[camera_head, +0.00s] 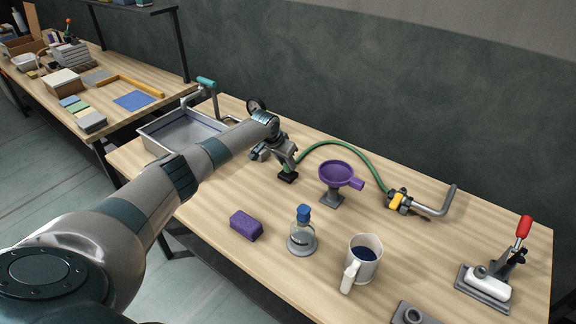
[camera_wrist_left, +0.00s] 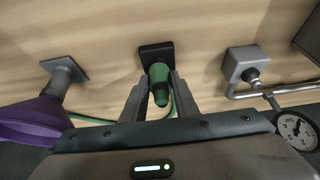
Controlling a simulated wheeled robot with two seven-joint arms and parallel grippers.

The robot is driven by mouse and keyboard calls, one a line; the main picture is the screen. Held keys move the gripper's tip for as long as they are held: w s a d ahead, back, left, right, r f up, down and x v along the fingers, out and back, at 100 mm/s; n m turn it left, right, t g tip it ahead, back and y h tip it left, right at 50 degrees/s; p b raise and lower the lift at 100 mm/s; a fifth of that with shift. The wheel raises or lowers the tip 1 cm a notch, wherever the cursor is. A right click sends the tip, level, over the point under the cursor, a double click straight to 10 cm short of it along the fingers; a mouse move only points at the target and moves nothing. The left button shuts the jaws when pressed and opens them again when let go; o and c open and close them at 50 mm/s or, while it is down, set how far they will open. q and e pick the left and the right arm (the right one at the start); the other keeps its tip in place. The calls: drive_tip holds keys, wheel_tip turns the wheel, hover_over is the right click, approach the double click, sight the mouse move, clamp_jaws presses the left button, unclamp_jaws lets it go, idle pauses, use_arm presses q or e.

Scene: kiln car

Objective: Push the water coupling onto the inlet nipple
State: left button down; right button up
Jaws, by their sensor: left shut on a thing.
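My left gripper (camera_head: 283,162) is shut on the green water coupling (camera_wrist_left: 159,84), which sits between its two fingers in the left wrist view. A black block (camera_head: 287,178) lies at the coupling's end; I cannot tell whether the coupling still touches it. A green hose (camera_head: 335,144) runs from the coupling. The inlet nipple (camera_wrist_left: 253,76) sticks out of a grey box (camera_wrist_left: 243,63) to the right of the gripper in the left wrist view, apart from the coupling. My arm hides the nipple in the head view. My right gripper is not in view.
A pressure gauge (camera_wrist_left: 297,130) and metal pipe stand beside the grey box. A purple funnel (camera_head: 341,175) on a stand is close to the gripper. A yellow-handled valve (camera_head: 397,200), flask (camera_head: 302,238), mug (camera_head: 363,262), purple sponge (camera_head: 246,225) and toggle clamp (camera_head: 487,283) stand on the bench.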

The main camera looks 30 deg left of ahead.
use_arm(q)
drive_tip(key=shift+r+p, duration=0.45)
drive_tip(key=shift+r, duration=0.1)
idle(0.5)
drive_tip(key=shift+r+p, duration=2.1)
drive_tip(key=shift+r, duration=0.25)
drive_tip(key=shift+r, duration=0.2)
